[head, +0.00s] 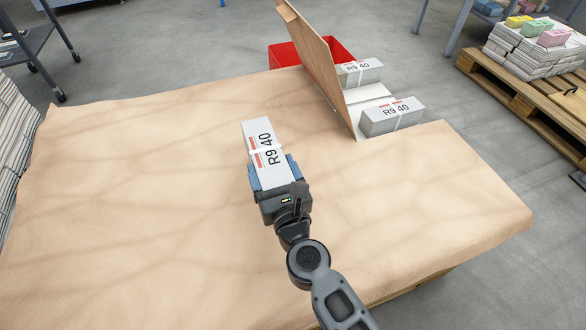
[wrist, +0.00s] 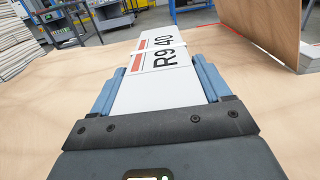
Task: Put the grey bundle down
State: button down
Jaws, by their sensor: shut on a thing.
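My gripper (head: 268,178) is shut on a grey bundle (head: 262,143) marked "R9 40", with a white strap across it. The blue finger pads press its two long sides. In the wrist view the bundle (wrist: 150,88) points straight ahead between the fingers. It is over the middle of the wooden table (head: 140,180); I cannot tell whether its underside touches the tabletop. Two more grey "R9 40" bundles, a front one (head: 393,118) and a rear one (head: 360,72), stand on a white surface (head: 366,96) to the right of an upright wooden board (head: 325,75).
A red bin (head: 284,55) stands behind the table. A pallet (head: 520,95) with stacked papers and coloured bundles is at the back right. A dark cart (head: 35,45) is at the back left, and paper stacks (head: 15,130) line the left edge. The table's left half is clear.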

jog(key=shift+w+a+f, duration=0.1)
jog(key=shift+a, duration=0.4)
jog(key=shift+f+b, duration=1.75)
jog(key=shift+f, duration=0.2)
jog(key=shift+f, duration=0.2)
grip_release()
jog(key=shift+f, duration=0.1)
jog(key=shift+r, duration=0.25)
jog(key=v, duration=1.2)
jog(key=shift+f, duration=0.1)
jog(key=shift+d, duration=0.1)
